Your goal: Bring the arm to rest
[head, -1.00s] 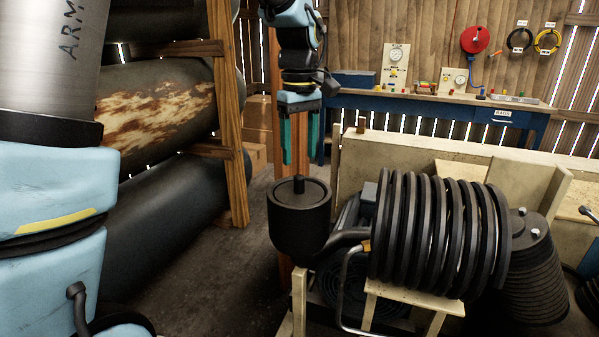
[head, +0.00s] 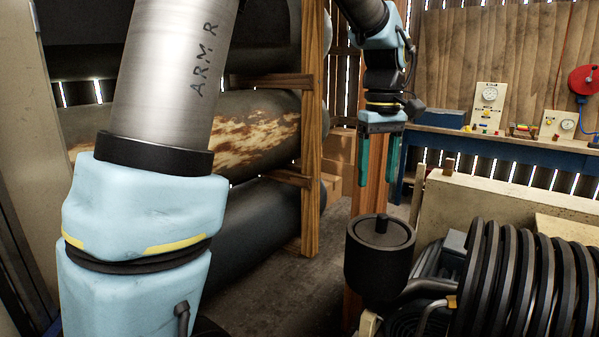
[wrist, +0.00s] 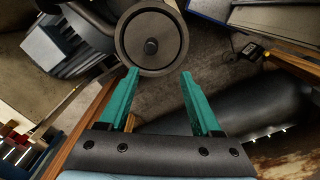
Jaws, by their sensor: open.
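My gripper (head: 378,158) hangs pointing down in the head view, its two teal fingers apart with nothing between them. It is above and slightly behind the black lidded canister (head: 379,262) of the air compressor. In the wrist view my gripper (wrist: 161,80) is also open and empty. The round top of the canister (wrist: 151,22) lies beyond the fingertips there, apart from them. My arm (head: 170,90) comes down at the left of the head view and my wrist shows at the top centre.
Large dark pipes (head: 262,130) lie on a wooden rack (head: 312,120) at the left. The black finned coil (head: 530,290) stands at the lower right. A blue workbench (head: 490,147) with gauges is at the back. Some floor (head: 290,277) between rack and compressor is clear.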

